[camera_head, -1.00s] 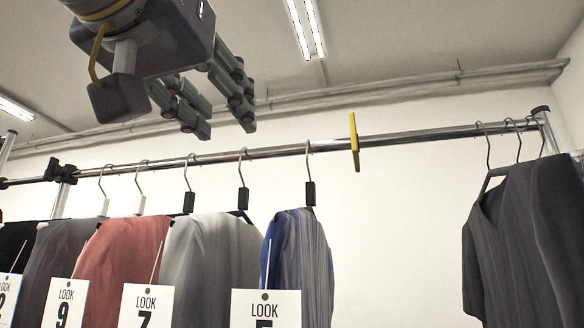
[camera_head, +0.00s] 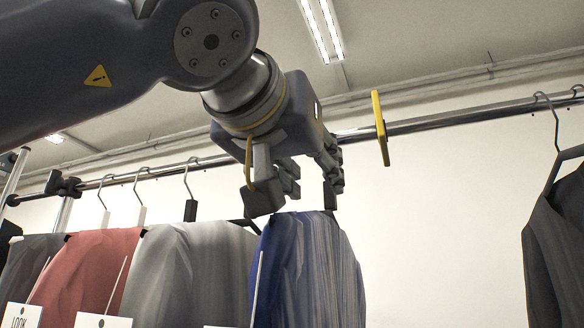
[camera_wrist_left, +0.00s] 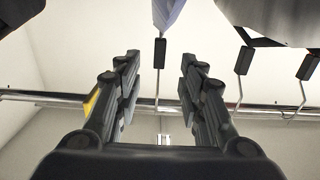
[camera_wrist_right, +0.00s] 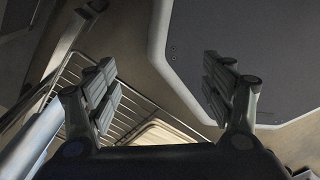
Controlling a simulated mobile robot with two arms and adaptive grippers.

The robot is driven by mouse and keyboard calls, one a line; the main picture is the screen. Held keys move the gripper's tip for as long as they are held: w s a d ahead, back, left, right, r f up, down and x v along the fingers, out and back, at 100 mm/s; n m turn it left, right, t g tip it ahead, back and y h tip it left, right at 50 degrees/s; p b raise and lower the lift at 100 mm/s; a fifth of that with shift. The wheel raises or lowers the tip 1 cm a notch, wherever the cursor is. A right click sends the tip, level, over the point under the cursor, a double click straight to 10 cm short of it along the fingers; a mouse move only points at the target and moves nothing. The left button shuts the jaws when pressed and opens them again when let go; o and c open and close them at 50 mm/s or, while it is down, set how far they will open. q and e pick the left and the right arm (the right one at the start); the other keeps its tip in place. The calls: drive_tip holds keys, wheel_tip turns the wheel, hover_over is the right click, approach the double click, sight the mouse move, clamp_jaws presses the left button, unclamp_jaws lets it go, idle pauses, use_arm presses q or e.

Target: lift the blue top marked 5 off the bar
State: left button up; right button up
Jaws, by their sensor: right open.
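The blue and grey top (camera_head: 308,268) hangs from the bar (camera_head: 450,118) at the right end of the left-hand group; its number card is almost wholly out of frame. My left gripper (camera_head: 312,178) is at the bar just above its shoulders and hides most of its hanger hook. In the left wrist view the fingers of that gripper (camera_wrist_left: 160,85) are open, with the black hanger block (camera_wrist_left: 160,53) and thin hook between them, and the top's edge (camera_wrist_left: 169,14) beyond. I see no finger touching the hanger. My right gripper (camera_wrist_right: 162,92) is open and empty, away from the rail.
A grey garment (camera_head: 190,270) hangs close on the left, then a red one (camera_head: 95,265). A yellow marker (camera_head: 380,128) sits on the bar to the right. Beyond it is free bar, then dark garments (camera_head: 560,250). A wire rack (camera_wrist_right: 125,110) shows beneath the right gripper.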

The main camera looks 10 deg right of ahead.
sight(328, 193)
use_arm(q)
drive_tip(key=x, duration=0.2)
drive_tip(key=shift+w+d+r+p, duration=0.15)
drive_tip(key=shift+w+d+p, duration=0.1)
drive_tip(key=shift+p, duration=0.15)
drive_tip(key=p+x, duration=0.2)
drive_tip(key=x, duration=0.2)
drive_tip(key=shift+w+p, duration=0.1)
drive_tip(key=shift+p, duration=0.25)
drive_tip(key=shift+p+x, duration=0.65)
drive_tip(key=shift+x, duration=0.4)
drive_tip(key=shift+w+d, duration=0.2)
drive_tip(key=shift+w, duration=0.1)
use_arm(e)
drive_tip(key=r, duration=0.3)
drive_tip(key=w+r, duration=0.1)
drive_tip(key=r, duration=0.1)
drive_tip(key=shift+w+d+r, duration=0.1)
drive_tip(key=shift+d, duration=0.2)
use_arm(q)
clamp_jaws()
use_arm(e)
drive_tip(key=shift+w+d, duration=0.1)
drive_tip(key=shift+w, duration=0.05)
drive_tip(key=shift+d+r, duration=0.1)
